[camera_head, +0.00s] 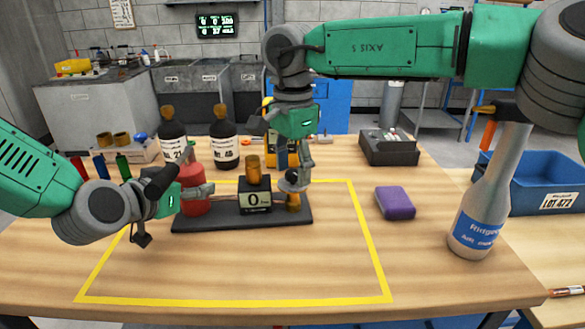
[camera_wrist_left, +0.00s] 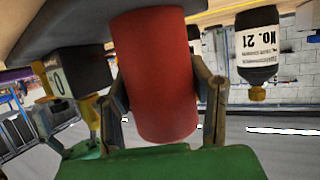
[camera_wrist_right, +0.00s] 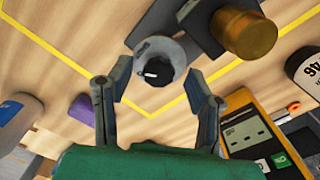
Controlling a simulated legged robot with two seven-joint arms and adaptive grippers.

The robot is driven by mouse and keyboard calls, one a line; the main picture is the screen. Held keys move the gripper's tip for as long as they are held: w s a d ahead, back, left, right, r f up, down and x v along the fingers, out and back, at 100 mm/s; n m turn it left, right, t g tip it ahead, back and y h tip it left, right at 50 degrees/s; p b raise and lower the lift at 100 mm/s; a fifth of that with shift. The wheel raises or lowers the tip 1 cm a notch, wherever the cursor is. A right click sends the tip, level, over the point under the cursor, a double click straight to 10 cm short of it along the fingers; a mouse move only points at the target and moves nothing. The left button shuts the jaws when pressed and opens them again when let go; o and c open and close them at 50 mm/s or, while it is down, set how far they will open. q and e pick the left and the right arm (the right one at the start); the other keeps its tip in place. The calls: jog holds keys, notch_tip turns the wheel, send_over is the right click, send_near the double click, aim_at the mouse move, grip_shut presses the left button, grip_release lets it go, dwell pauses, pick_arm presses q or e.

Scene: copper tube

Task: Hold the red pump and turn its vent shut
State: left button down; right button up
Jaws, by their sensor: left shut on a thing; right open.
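The red pump (camera_head: 195,195) is a red cylinder at the left end of a dark base plate (camera_head: 225,223). My left gripper (camera_head: 190,190) is shut around its side; the left wrist view shows the red body (camera_wrist_left: 155,75) between both fingers. A grey vent knob (camera_head: 293,181) with a white pointer mark is at the plate's right end, above a brass fitting (camera_head: 293,203). My right gripper (camera_head: 292,165) points down over the knob, open. In the right wrist view the knob (camera_wrist_right: 158,62) lies just beyond and between the fingertips. Contact cannot be told.
Dark bottles (camera_head: 223,145) and a yellow meter (camera_wrist_right: 250,130) stand behind. A purple block (camera_head: 395,203) and a grey bottle (camera_head: 480,210) are right. The front of the yellow outline is clear.

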jog(key=shift+f, duration=0.1)
grip_shut()
jog(key=shift+m, duration=0.4)
jog(key=shift+a+m, duration=0.1)
jog(key=shift+m, duration=2.5)
pick_arm(q)
jog(key=shift+d, duration=0.1)
pick_arm(e)
grip_release()
